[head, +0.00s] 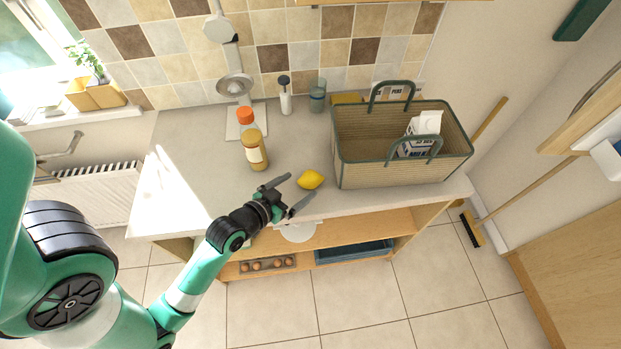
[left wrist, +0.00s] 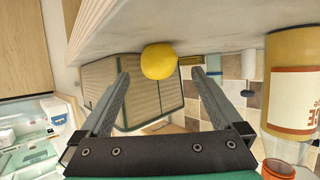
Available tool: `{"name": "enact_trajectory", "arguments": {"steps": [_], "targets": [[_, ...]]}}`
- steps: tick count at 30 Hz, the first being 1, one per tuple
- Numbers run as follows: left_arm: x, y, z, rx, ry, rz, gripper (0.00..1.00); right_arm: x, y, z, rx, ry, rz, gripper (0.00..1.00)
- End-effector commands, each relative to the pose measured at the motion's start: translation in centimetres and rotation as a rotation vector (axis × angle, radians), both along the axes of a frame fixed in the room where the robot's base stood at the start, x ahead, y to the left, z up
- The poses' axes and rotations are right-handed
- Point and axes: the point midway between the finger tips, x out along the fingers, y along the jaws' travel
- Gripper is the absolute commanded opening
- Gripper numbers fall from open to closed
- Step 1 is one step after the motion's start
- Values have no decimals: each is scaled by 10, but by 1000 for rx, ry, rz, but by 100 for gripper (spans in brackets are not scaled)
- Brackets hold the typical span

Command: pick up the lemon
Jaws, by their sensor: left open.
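The yellow lemon (head: 310,179) lies on the light countertop (head: 205,186), near its front edge and just left of the basket. My left gripper (head: 289,196) is open, with its two dark fingers apart and pointing toward the lemon from the left. In the left wrist view, the lemon (left wrist: 158,61) shows beyond the fingertips, between the lines of the two fingers (left wrist: 164,73). Nothing is between the fingers. My right gripper is not in view.
A woven basket (head: 362,160) with a milk carton (head: 424,124) inside stands right of the lemon. A shelf with eggs (head: 268,264) is below.

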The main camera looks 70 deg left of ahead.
Motion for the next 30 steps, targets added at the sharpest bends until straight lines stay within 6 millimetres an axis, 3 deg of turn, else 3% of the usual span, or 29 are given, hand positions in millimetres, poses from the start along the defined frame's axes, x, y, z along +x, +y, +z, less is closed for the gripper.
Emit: {"name": "enact_trajectory", "arguments": {"steps": [7,15,30], "targets": [[35,17,-12,1,-1,-1,100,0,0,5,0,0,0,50],[39,19,-15,0,-1,0,100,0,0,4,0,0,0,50],[39,19,-15,0,-1,0,12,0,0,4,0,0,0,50]]}}
